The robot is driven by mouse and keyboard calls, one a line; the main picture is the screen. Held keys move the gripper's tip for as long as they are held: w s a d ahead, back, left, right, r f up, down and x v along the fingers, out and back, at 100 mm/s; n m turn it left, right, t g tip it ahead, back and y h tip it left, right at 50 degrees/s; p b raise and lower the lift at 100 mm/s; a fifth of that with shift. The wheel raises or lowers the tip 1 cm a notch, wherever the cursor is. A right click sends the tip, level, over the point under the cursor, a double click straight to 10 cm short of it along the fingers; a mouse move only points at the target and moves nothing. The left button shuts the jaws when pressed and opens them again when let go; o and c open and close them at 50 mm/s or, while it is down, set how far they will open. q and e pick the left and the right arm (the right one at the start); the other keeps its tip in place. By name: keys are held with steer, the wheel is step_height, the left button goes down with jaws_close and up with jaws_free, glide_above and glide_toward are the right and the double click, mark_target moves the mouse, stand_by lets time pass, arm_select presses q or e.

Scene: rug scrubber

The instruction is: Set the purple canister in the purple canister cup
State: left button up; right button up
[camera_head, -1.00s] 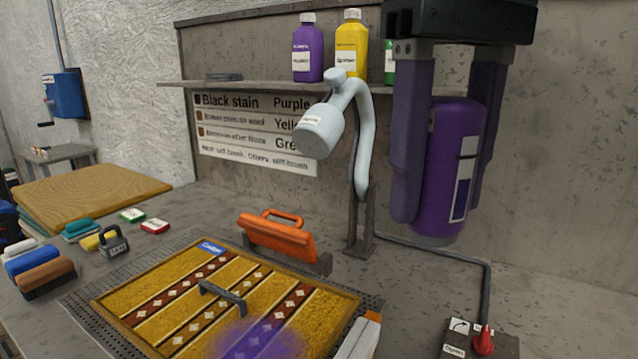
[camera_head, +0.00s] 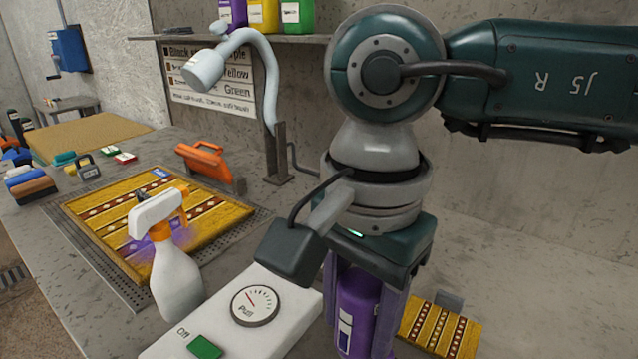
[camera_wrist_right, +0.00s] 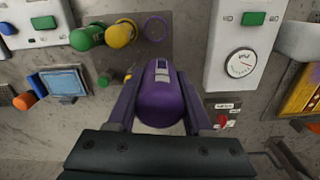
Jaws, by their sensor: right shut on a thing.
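The purple canister (camera_head: 358,310) hangs upright between the fingers of my right gripper (camera_head: 366,335), at the bottom of the head view. Its lower end is cut off there. In the right wrist view my right gripper (camera_wrist_right: 160,115) is shut on the canister (camera_wrist_right: 160,105). A purple ring (camera_wrist_right: 155,28), which looks like the purple canister cup, shows on a grey plate beyond the canister's far end. The canister is apart from it in that picture; the height gap cannot be told. The cup does not show in the head view. My left gripper is not in view.
A green canister (camera_wrist_right: 86,37) and a yellow one (camera_wrist_right: 121,33) stand beside the purple ring. A white box with a gauge (camera_head: 255,305) and a spray bottle (camera_head: 172,270) stand left of my gripper. A patterned rug (camera_head: 150,215) lies behind them. A red cone (camera_wrist_right: 223,120) is nearby.

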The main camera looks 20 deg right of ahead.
steer(key=s+f+m+b, duration=0.1)
steer(key=f, duration=0.3)
steer(key=s+a+f+m+b, duration=0.1)
steer(key=f+m+b, duration=0.1)
steer(key=f, duration=0.3)
steer(key=a+f+m+b, duration=0.1)
steer(key=f+b, duration=0.1)
steer(key=f, duration=0.3)
steer(key=shift+s+a, duration=0.1)
steer(key=shift+s, duration=0.3)
steer(key=shift+f, duration=0.35)
steer(key=shift+f+b, duration=0.6)
steer(key=shift+b, duration=0.3)
steer(key=o, duration=1.3)
steer(key=shift+o, duration=0.2)
step_height(320, 180, up, 10)
